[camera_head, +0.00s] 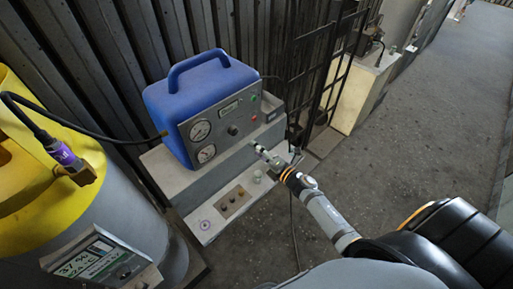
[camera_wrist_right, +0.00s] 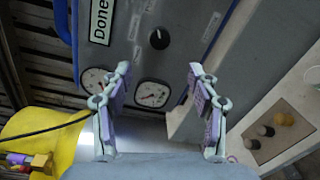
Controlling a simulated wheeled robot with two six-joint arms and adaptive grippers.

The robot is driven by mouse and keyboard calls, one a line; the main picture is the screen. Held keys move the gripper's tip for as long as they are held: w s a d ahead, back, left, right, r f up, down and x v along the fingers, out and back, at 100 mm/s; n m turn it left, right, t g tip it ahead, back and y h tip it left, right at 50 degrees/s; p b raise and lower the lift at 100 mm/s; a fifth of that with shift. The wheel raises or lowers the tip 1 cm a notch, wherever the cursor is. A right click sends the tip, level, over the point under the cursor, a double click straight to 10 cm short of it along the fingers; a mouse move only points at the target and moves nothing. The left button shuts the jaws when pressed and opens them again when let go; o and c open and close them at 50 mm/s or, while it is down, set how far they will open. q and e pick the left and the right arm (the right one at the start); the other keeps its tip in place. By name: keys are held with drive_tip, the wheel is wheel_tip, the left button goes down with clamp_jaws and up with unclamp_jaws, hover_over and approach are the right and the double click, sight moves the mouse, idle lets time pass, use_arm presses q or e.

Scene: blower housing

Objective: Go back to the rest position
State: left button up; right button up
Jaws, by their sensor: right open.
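My right gripper (camera_head: 262,152) is at the end of my right arm, in front of the blue machine (camera_head: 205,100) and above its grey base. In the right wrist view the two fingers of my right gripper (camera_wrist_right: 160,70) are spread apart with nothing between them. Beyond them is the machine's grey front panel (camera_wrist_right: 185,55), with a black knob (camera_wrist_right: 159,38), two round gauges and a display reading "Done". The gripper looks apart from the panel. My left gripper is not in view.
A yellow-topped grey tank (camera_head: 125,225) with a display stands at left; a black cable runs from its purple-banded plug (camera_head: 62,152). A grey ledge (camera_head: 215,220) with small knobs lies below the machine. A dark metal rack (camera_head: 312,70) stands behind. Floor (camera_head: 420,130) at right is clear.

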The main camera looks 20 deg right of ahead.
drive_tip(key=s+d+f+m+g+h, duration=0.25)
drive_tip(key=s+f+m, duration=0.3)
drive_tip(key=f, duration=0.55)
drive_tip(key=s+d+f+m+g+h+b, duration=0.1)
drive_tip(key=s+d+f+m+g+h, duration=0.15)
drive_tip(key=s+f+m, duration=0.6)
drive_tip(key=s+d+f+m+g+h, duration=0.1)
drive_tip(key=s+d+f+m+g, duration=0.3)
drive_tip(key=f, duration=0.9)
drive_tip(key=s+a+f+m+g, duration=0.1)
drive_tip(key=s+f, duration=0.3)
drive_tip(key=s, duration=0.5)
drive_tip(key=s+a+f+m+g, duration=0.2)
drive_tip(key=s+f+m+g, duration=0.1)
drive_tip(key=s, duration=0.6)
drive_tip(key=s+a+f+m+g+b, duration=0.1)
drive_tip(key=s+f+m+g, duration=0.1)
drive_tip(key=s+f, duration=0.3)
drive_tip(key=s+m, duration=0.1)
drive_tip(key=s, duration=0.3)
drive_tip(key=shift+s+a, duration=0.2)
drive_tip(key=shift+a, duration=0.1)
